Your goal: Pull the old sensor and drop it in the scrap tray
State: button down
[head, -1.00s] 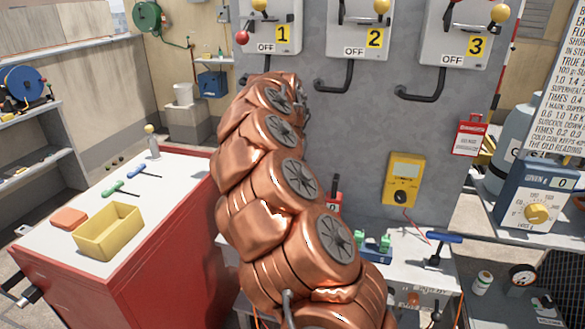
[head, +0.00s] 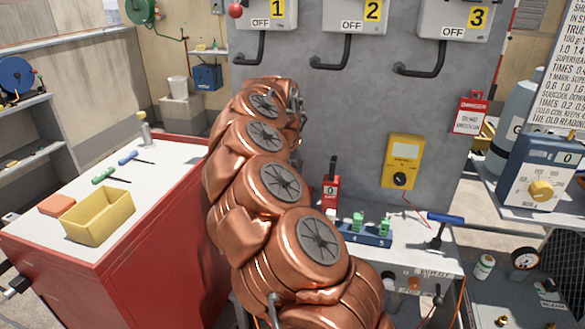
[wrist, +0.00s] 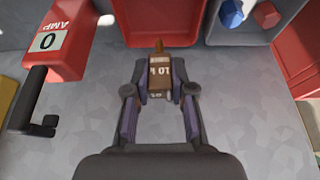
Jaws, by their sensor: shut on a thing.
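In the wrist view my gripper (wrist: 159,88) is shut on a small brown block (wrist: 159,72) with "10" printed on its pale label; I take it to be the old sensor. The block is held upright between the two fingertips, over a grey speckled surface. A red tray (wrist: 163,38) lies just beyond it, and the part of it I see looks empty; it may be the scrap tray. Whether the block touches anything cannot be told. In the head view my copper-coloured arm hides the gripper and the block.
A red meter marked AMP (wrist: 57,40) stands left of my gripper. The head view shows a yellow bin (head: 97,222) on the red cabinet, a yellow meter (head: 403,162) and a blue terminal block (head: 365,236).

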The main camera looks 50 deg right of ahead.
jog(key=c, duration=0.9)
grip_release()
jog(key=v, duration=1.2)
jog(key=shift+s, duration=0.1)
